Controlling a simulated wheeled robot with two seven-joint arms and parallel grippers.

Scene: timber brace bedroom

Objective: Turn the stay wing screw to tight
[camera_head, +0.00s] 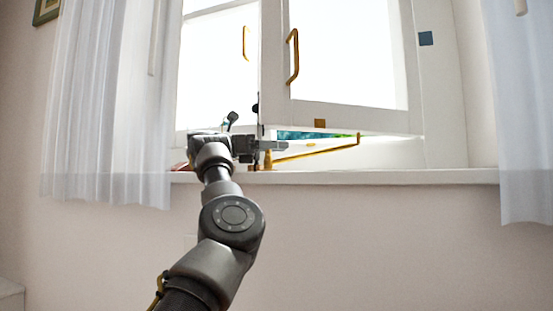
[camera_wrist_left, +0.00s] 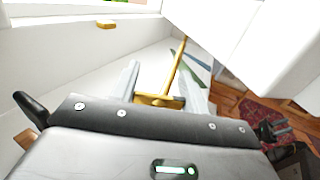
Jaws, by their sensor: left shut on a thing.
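The brass window stay (camera_head: 318,152) runs as a thin bar from the sill to the lower edge of the open sash. At its left end stands the brass wing screw (camera_head: 268,160), partly hidden by my gripper. My left gripper (camera_head: 274,146) reaches in from the left, low over the sill. In the left wrist view its two grey fingers (camera_wrist_left: 161,88) stand on either side of the brass wing screw (camera_wrist_left: 158,100) and are shut on it. The stay bar (camera_wrist_left: 176,66) runs away from the screw between the fingers.
The open white sash (camera_head: 350,112) with a brass handle (camera_head: 293,56) hangs just above and right of my left gripper. The white sill (camera_head: 400,177) is mostly clear to the right. Sheer curtains (camera_head: 108,100) hang at both sides.

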